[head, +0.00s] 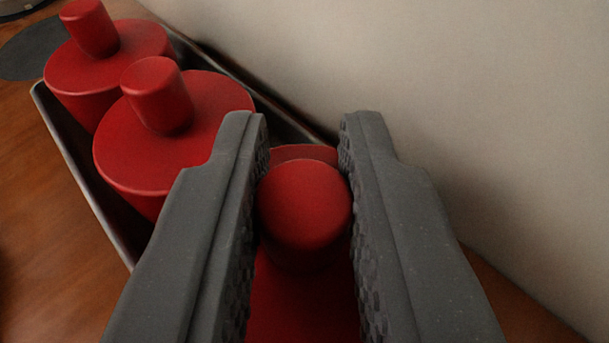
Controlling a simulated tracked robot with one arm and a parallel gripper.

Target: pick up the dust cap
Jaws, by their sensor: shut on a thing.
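A red dust cap (305,205) with a round knob on a wider body is between the two dark grey fingers of my gripper (304,190). The fingers press on the knob from left and right, and my gripper is shut on it. The cap's wider body shows below and behind the knob; its lower part is hidden by the fingers and the frame edge. I cannot tell whether it touches the tray or is lifted.
Two more red caps, one nearer (175,130) and one farther (110,55), stand in a dark tray (85,185) to the left. A pale wall (450,90) rises close on the right. Bare wooden table (40,240) lies left. A dark round item (35,50) is at the top left.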

